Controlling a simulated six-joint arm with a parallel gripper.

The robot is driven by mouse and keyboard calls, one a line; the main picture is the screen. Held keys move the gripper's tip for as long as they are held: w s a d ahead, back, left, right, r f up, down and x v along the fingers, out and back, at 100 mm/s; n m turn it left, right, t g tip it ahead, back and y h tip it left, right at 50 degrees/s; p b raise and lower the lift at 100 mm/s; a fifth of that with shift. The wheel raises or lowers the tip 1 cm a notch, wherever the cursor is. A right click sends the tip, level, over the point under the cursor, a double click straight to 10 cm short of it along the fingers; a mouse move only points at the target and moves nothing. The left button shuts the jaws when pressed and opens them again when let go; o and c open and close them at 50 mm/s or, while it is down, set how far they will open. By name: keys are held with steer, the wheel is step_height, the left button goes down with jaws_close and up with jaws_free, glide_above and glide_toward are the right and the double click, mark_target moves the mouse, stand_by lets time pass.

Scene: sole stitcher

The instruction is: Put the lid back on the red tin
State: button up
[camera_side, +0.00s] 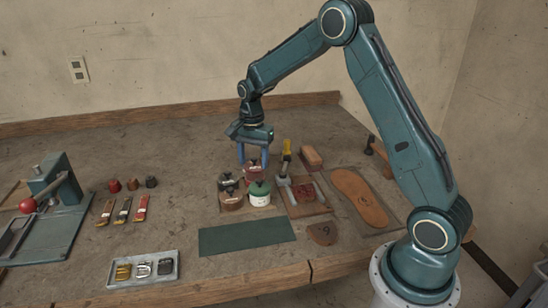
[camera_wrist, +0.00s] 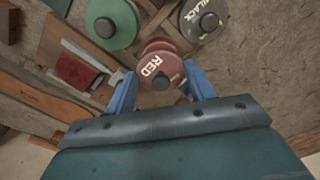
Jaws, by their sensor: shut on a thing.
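The red lid (camera_wrist: 160,69), marked RED and with a dark knob, sits between the blue fingers of my gripper (camera_wrist: 162,88) in the wrist view. My gripper (camera_side: 253,161) is shut on it. The red tin (camera_side: 254,174) stands under the fingers in the side view, at the back of the tin group. In the wrist view a red round edge, likely the tin (camera_wrist: 157,45), shows partly behind the lid and offset from it. The lid overlaps the tin in that view; whether they touch I cannot tell.
The green-lidded tin (camera_side: 260,194), the black-lidded tin (camera_side: 228,184) and a brown tin (camera_side: 231,201) stand close by. A dark green mat (camera_side: 246,236) lies clear in front. A leather sole (camera_side: 358,197) lies right.

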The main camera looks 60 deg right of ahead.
mark_target(254, 163)
steer(key=shift+f, duration=1.55)
steer(key=shift+f, duration=0.2)
stand_by(1.2)
steer(key=o, duration=1.5)
steer(key=shift+r, duration=0.15)
steer(key=shift+r, duration=3.4)
